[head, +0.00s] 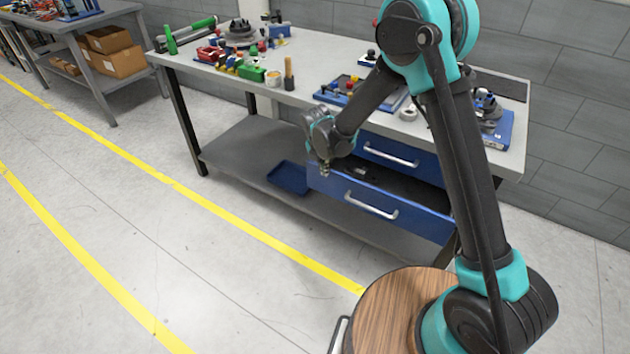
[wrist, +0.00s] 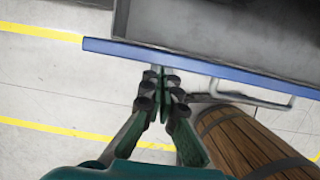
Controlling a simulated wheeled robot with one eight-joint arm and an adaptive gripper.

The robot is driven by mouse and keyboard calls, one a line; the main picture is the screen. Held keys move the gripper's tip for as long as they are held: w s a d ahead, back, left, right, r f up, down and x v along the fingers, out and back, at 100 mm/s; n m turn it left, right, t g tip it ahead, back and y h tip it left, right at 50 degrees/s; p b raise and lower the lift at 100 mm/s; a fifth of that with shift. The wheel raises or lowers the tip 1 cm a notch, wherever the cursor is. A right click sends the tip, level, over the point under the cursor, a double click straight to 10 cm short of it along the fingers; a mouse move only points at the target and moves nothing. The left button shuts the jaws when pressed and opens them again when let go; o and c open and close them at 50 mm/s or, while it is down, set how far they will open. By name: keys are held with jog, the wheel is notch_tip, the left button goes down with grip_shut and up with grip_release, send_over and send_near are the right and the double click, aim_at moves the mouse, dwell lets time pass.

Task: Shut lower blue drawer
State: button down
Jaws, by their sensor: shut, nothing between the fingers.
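The lower blue drawer (head: 385,204) stands pulled out from under the workbench in the head view, with a dark object inside it. Its silver handle (head: 371,205) is on the front face. In the wrist view the drawer's blue front edge (wrist: 210,67) crosses the upper part and its handle (wrist: 270,103) shows at the right. My gripper (head: 323,170) is shut and empty at the left end of the drawer front. In the wrist view my gripper (wrist: 158,72) has its fingertips close to the front edge; I cannot tell whether they touch it.
The upper blue drawer (head: 398,155) looks shut. The workbench top (head: 310,85) holds several tools and parts. A blue tray (head: 289,177) lies on the lower shelf (head: 235,150). The floor (head: 220,260) in front is clear, with yellow lines.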

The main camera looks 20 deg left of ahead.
jog(key=shift+w+d, duration=0.2)
jog(key=shift+w, duration=0.7)
jog(key=shift+w+d, duration=0.15)
jog(key=shift+w, duration=0.7)
